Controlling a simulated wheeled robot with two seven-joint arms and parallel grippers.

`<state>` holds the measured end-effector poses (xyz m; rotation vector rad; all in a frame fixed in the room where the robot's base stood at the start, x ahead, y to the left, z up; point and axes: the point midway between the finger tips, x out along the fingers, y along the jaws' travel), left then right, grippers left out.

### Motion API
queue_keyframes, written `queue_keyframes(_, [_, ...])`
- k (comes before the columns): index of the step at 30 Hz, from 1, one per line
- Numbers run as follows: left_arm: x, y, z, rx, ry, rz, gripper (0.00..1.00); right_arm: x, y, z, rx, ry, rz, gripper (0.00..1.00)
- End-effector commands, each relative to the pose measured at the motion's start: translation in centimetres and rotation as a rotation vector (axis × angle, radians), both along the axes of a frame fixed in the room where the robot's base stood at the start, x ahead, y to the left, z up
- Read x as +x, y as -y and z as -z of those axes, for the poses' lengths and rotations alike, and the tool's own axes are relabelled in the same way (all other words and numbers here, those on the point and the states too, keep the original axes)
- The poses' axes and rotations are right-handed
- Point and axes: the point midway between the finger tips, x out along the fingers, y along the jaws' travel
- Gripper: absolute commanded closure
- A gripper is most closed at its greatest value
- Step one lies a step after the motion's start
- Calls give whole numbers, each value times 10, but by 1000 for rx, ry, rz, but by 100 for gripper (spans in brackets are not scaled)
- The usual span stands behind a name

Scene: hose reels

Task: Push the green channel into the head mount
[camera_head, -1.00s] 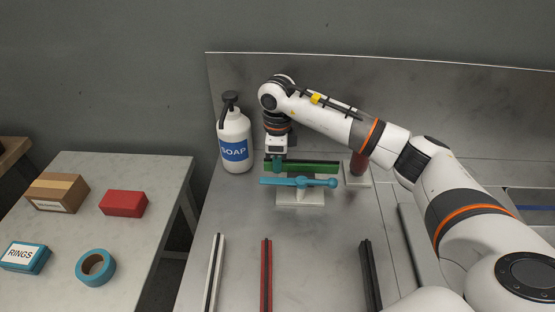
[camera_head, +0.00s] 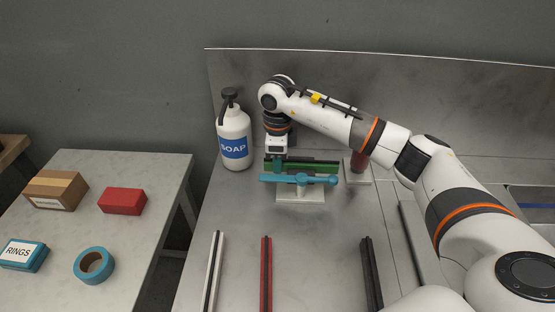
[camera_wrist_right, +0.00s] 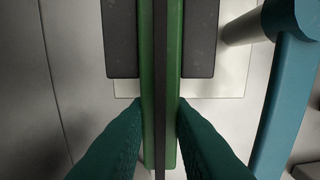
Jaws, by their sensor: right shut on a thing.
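The green channel (camera_head: 318,168) lies lengthwise at the head mount, behind the teal lever (camera_head: 325,179). In the right wrist view the green channel (camera_wrist_right: 147,60) runs between the mount's two dark blocks (camera_wrist_right: 200,40), with a dark strip along its middle. The mount's pale base plate (camera_head: 300,197) shows in front of the lever. My right gripper (camera_head: 277,166) points down at the channel's left end. Its teal fingers (camera_wrist_right: 160,112) are shut on the channel's sides, just outside the blocks. How deep the channel sits is hidden. My left gripper is not in view.
A soap bottle (camera_head: 234,140) stands close left of my right gripper. A red cylinder (camera_head: 359,163) on a pale base stands right of the mount. White (camera_head: 213,272), red (camera_head: 266,275) and dark (camera_head: 371,275) strips lie in front. The bench between them is clear.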

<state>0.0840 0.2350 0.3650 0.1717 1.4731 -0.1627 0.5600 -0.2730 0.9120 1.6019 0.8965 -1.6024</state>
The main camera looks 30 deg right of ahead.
Motion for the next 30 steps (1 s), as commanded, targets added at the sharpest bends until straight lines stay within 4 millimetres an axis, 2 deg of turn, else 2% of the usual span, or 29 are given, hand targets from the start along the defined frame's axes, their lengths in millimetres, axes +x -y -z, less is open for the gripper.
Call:
queue_keyframes(27, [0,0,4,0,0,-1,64,0,0,4,0,0,0,99])
queue_keyframes(28, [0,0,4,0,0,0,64,0,0,4,0,0,0,79])
queue_keyframes(30, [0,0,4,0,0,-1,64,0,0,4,0,0,0,67])
